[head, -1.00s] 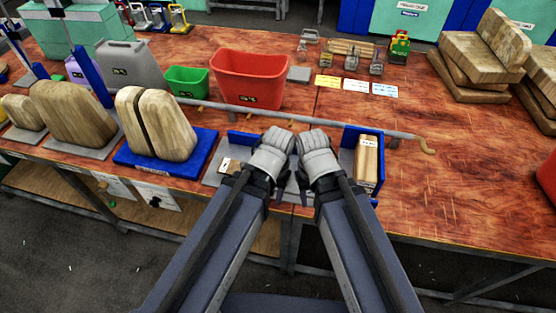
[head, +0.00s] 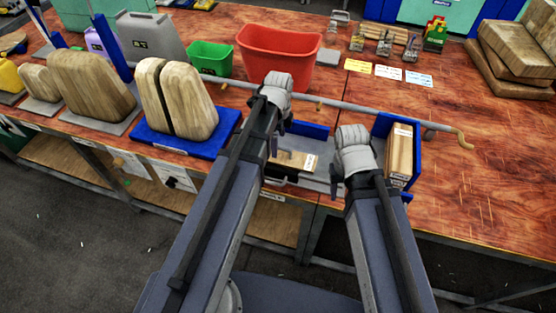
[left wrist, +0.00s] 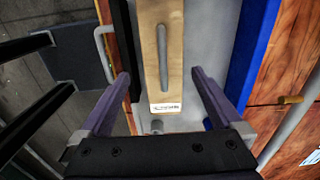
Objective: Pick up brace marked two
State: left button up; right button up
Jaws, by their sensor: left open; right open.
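A flat wooden piece (head: 292,160) with a white label lies in the grey tray between the blue end walls. A second labelled wooden block (head: 400,152) stands by the blue wall (head: 385,128) at the tray's right end. My right gripper (head: 337,178) is open and empty between the two pieces.
A grey rod (head: 345,108) with a bent wooden handle runs behind the tray. A red bin (head: 280,55) and green bin (head: 210,57) stand behind it. A blue press base (head: 185,145) with wooden pads is left.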

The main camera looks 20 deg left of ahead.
pick_arm(q)
jog(key=shift+w+a, duration=0.1)
jog(key=shift+a, duration=0.05)
jog(key=shift+f+b, duration=1.3)
jog(key=shift+f, duration=0.1)
notch_tip(320, 180, down, 5)
jog(key=b, duration=0.5)
jog(key=shift+w+f, duration=0.15)
jog(key=shift+c, duration=0.2)
grip_shut()
